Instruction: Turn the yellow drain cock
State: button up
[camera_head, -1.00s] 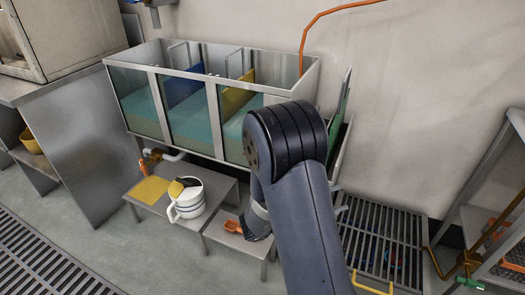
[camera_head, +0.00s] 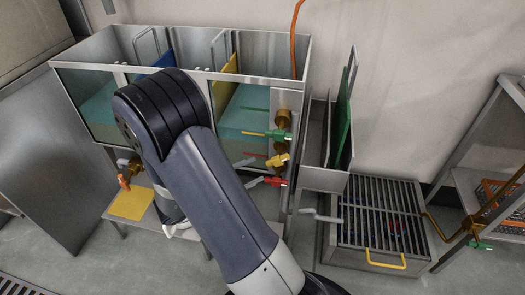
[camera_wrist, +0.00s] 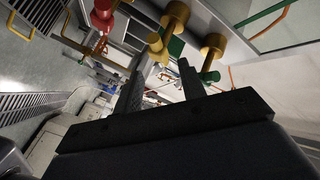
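The yellow drain cock (camera_head: 278,160) sits on the tank's right-hand front post in the head view, between a green cock (camera_head: 279,135) above and a red cock (camera_head: 275,182) below. In the wrist view the yellow cock (camera_wrist: 156,44) shows just beyond the fingertips, nearer the left finger; I cannot tell whether they touch. The red cock (camera_wrist: 102,16) is up to the left and the green cock (camera_wrist: 209,75) to the right. My gripper (camera_wrist: 161,64) is open, with nothing visible held between its fingers.
The glass-fronted tank (camera_head: 190,70) holds blue and yellow panels. A grated box (camera_head: 385,215) with a yellow handle stands right. A rack (camera_head: 490,180) stands further right.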

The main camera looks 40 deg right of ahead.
aim_at(284, 158)
jog(key=d, duration=0.3)
jog(key=s+d+b, duration=0.1)
jog(key=d, duration=0.6)
jog(key=shift+s+d+b, duration=0.2)
jog(key=shift+d+b, duration=0.1)
jog(key=shift+b, duration=0.1)
grip_shut()
